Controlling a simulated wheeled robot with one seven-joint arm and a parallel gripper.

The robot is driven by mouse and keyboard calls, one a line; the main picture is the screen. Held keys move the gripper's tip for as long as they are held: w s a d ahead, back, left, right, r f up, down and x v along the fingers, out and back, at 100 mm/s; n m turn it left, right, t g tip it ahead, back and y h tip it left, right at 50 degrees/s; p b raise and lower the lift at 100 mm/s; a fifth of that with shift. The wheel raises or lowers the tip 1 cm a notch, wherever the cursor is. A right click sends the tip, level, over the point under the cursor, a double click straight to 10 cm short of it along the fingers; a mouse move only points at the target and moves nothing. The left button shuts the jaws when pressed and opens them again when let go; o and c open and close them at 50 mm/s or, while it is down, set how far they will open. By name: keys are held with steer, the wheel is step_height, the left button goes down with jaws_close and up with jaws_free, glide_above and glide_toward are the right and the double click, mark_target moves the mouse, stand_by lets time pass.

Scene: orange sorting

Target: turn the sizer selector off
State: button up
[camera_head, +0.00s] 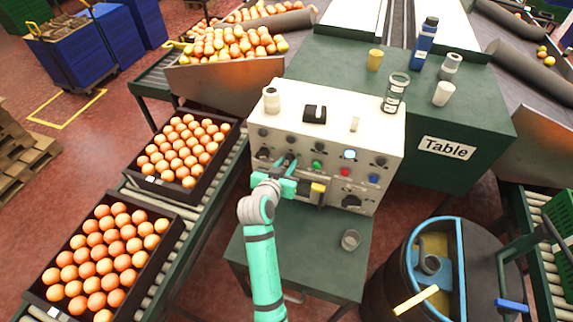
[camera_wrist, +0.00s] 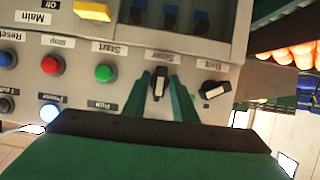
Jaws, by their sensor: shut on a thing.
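The sizer selector (camera_wrist: 160,83) is a small black knob with a white pointer on the grey control panel, under an upside-down "Sizer" label in the wrist view. Its pointer runs nearly straight up and down in that picture. The green fingers of my gripper (camera_wrist: 161,97) stand on either side of the knob and are shut on it. In the head view my gripper (camera_head: 285,162) is at the left part of the panel front (camera_head: 333,146), and its fingers hide most of the knob there.
The belt selector (camera_wrist: 213,90) sits close beside my fingers, its pointer tilted. Green (camera_wrist: 104,73) and red (camera_wrist: 53,64) buttons and a yellow main switch handle (camera_wrist: 93,11) are nearby. Crates of oranges (camera_head: 174,225) line the left conveyor.

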steer(key=o, duration=0.8)
steer(key=shift+w, duration=0.1)
steer(key=shift+c, duration=0.2)
steer(key=v, duration=1.1)
steer(key=shift+f, duration=0.1)
